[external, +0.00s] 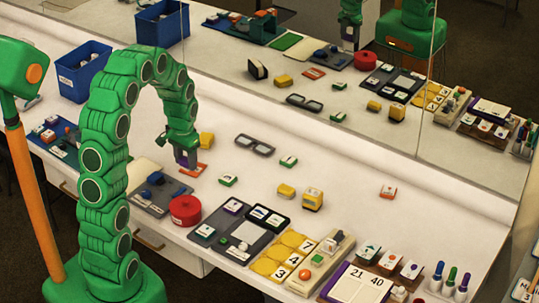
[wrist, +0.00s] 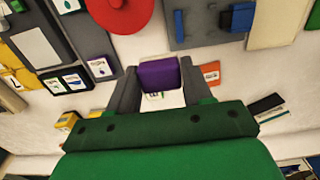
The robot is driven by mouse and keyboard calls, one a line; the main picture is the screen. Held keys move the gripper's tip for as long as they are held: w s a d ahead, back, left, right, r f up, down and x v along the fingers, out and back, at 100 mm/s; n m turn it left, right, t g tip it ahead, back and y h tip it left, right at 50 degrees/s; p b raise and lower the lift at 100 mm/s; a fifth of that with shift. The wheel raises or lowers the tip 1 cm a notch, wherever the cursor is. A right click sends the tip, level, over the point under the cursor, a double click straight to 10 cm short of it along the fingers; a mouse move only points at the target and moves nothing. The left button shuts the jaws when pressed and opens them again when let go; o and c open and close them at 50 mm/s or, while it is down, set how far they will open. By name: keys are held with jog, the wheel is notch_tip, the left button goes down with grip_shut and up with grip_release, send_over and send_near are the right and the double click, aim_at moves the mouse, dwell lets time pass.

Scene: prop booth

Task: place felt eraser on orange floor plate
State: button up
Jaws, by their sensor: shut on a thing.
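The felt eraser, a small purple block (wrist: 158,74), is between the fingers of my gripper (wrist: 157,82) in the wrist view. The fingers are shut on it. In the external view my gripper (external: 186,160) hangs low over the table, and only a little purple shows at its tip. The orange floor plate (external: 194,170) lies flat just beside and below the gripper tip. In the wrist view the orange plate (wrist: 211,72) shows to the right of the right finger, partly hidden by it. The eraser appears apart from the plate.
A red round button (external: 185,209) and a grey panel with blue parts (external: 152,194) stand in front. A yellow block (external: 206,140) and a dark tray (external: 254,145) are behind. A mirror wall (external: 440,165) backs the table.

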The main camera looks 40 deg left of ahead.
jog(key=a, duration=0.5)
jog(key=shift+s, duration=0.2)
jog(key=w+a+f, duration=0.1)
jog(key=w, duration=0.1)
jog(key=w+a+f, duration=0.1)
jog(key=w, duration=0.2)
jog(key=w+a+f, duration=0.1)
jog(key=w+f, duration=0.1)
jog(key=w, duration=0.1)
jog(key=shift+w, duration=0.25)
jog(key=shift+c, duration=1.2)
jog(key=w+f, duration=0.1)
jog(key=f, duration=0.1)
jog(key=w+a+f, duration=0.1)
jog(key=w+f, duration=0.1)
jog(key=shift+w+f, duration=0.3)
jog(key=shift+w+a+f, duration=0.25)
jog(key=shift+w+f, duration=0.3)
jog(key=shift+f, duration=0.15)
notch_tip(320, 180, down, 3)
jog(key=shift+r, duration=0.1)
jog(key=shift+c, duration=0.6)
jog(key=o, duration=1.4)
jog(key=shift+c, duration=0.2)
